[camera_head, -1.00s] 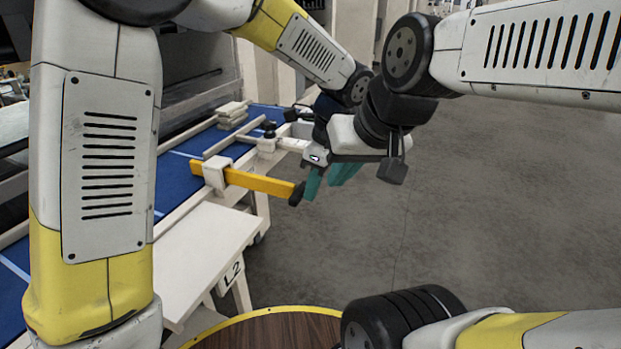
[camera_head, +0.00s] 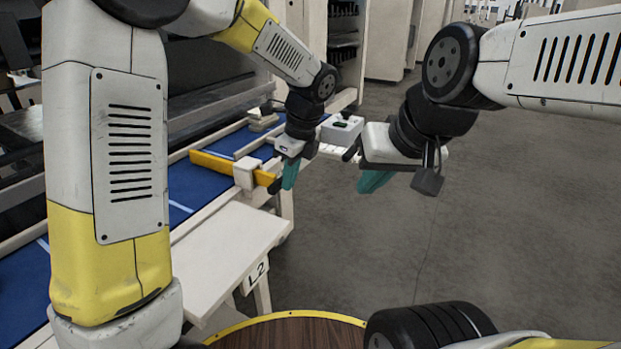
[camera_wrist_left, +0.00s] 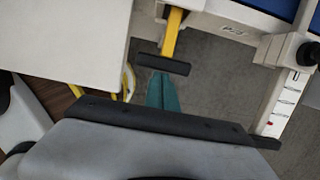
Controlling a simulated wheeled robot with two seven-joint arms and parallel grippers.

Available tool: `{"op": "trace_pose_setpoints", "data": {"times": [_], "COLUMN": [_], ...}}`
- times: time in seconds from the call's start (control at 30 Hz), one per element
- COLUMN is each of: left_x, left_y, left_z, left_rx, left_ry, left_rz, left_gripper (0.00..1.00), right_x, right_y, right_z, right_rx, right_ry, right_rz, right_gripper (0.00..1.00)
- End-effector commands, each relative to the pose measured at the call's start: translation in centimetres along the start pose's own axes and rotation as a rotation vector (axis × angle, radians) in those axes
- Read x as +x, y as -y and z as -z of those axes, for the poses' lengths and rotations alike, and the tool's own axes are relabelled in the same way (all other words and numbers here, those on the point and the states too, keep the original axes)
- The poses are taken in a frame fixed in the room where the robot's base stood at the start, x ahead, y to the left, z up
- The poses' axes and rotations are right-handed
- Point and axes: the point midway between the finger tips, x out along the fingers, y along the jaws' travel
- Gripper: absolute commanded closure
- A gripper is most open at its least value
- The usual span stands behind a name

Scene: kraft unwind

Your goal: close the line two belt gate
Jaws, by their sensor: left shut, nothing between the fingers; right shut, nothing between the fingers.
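The line two belt gate is a yellow bar (camera_head: 215,163) running through a white block (camera_head: 245,174) on the belt's near rail. Its left part reaches over the blue belt (camera_head: 190,188); a shorter part sticks out right of the block. In the left wrist view the bar (camera_wrist_left: 172,32) ends in a black cap (camera_wrist_left: 163,64). My left gripper (camera_head: 290,176) is shut and empty at that outer end; its teal fingers (camera_wrist_left: 162,92) are right by the cap. I cannot tell whether they touch. My right gripper (camera_head: 374,181) is shut and empty, farther right over open floor.
A white side table (camera_head: 225,255) with an L2 label (camera_head: 257,275) stands in front of the belt. A grey box with a black top part (camera_head: 341,130) sits behind my grippers. A round wooden top (camera_head: 290,332) is at the bottom. The floor at right is clear.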

Motion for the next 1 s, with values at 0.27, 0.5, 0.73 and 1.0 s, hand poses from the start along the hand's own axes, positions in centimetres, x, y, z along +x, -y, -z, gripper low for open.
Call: {"op": "trace_pose_setpoints", "data": {"times": [0.27,0.5,0.73,1.0], "left_x": [1.0,1.2,1.2,0.9], "left_y": [0.0,0.0,0.0,0.2], "left_z": [-4.1,-5.0,-5.2,-4.0], "left_rx": [-0.001,-0.001,-0.004,-0.003], "left_ry": [0.001,0.003,0.006,0.004], "left_rz": [0.0,0.001,0.001,0.001], "left_gripper": [1.0,1.0,1.0,1.0], "right_x": [0.0,0.0,0.0,0.0], "right_y": [0.0,0.0,0.0,0.0], "right_z": [0.0,0.0,0.0,0.0], "right_rx": [0.0,0.0,0.0,0.0], "right_ry": [0.0,0.0,0.0,0.0], "right_rz": [0.0,0.0,0.0,0.0], "right_gripper": [1.0,1.0,1.0,1.0]}}
